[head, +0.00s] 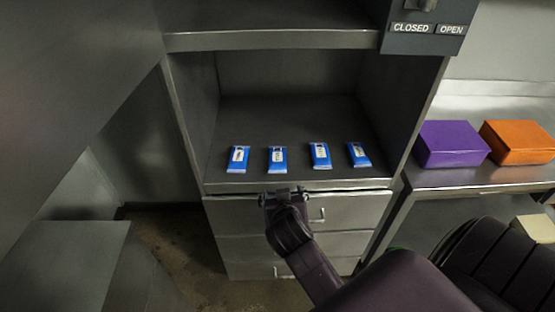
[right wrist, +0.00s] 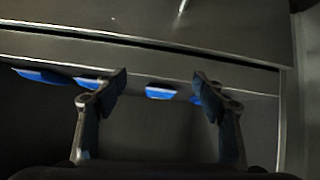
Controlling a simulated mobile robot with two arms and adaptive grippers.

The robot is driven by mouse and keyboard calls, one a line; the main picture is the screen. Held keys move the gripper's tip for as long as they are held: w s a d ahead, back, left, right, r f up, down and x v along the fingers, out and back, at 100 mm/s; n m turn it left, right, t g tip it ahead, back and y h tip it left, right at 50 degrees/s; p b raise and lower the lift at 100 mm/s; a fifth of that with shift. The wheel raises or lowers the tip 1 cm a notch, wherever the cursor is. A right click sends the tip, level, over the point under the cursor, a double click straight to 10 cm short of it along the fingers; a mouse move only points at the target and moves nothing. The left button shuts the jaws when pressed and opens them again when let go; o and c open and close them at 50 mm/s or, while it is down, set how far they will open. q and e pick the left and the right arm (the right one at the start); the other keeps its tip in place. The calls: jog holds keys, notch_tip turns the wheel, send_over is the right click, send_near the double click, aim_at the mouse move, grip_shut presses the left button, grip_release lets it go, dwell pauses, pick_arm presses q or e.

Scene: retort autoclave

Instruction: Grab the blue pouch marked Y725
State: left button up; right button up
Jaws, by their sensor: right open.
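Several blue pouches with white labels lie in a row on the shelf: a far left pouch (head: 238,159), a second pouch (head: 277,160), a third pouch (head: 320,156) and a far right pouch (head: 359,155). Their label text is too small to read, so I cannot tell which is Y725. My right gripper (head: 284,195) is open and empty at the shelf's front edge, just in front of the second pouch and apart from it. In the right wrist view, its spread fingers (right wrist: 160,77) show with blue pouches beyond, partly hidden. My left gripper is not in view.
The pouches lie in an open metal compartment (head: 290,118) with side walls and an upper shelf (head: 270,40). Drawers (head: 350,207) with handles are below. A purple box (head: 450,144) and an orange box (head: 518,142) stand on the right bench.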

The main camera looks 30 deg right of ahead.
jog(key=m+t+h, duration=0.2)
send_near(277, 160)
jog(key=w, duration=0.1)
jog(key=w+d, duration=0.1)
jog(key=shift+w+r, duration=0.1)
jog(key=shift+w, duration=0.2)
jog(key=shift+w+d, duration=0.2)
jog(key=shift+w, duration=0.15)
jog(key=shift+w+d+f, duration=0.25)
jog(key=shift+w+d, duration=0.2)
jog(key=shift+w, duration=0.1)
jog(key=shift+w+d+f+p, duration=0.9)
jog(key=shift+w+d+f, duration=0.7)
jog(key=shift+w+f, duration=0.15)
jog(key=c, duration=1.3)
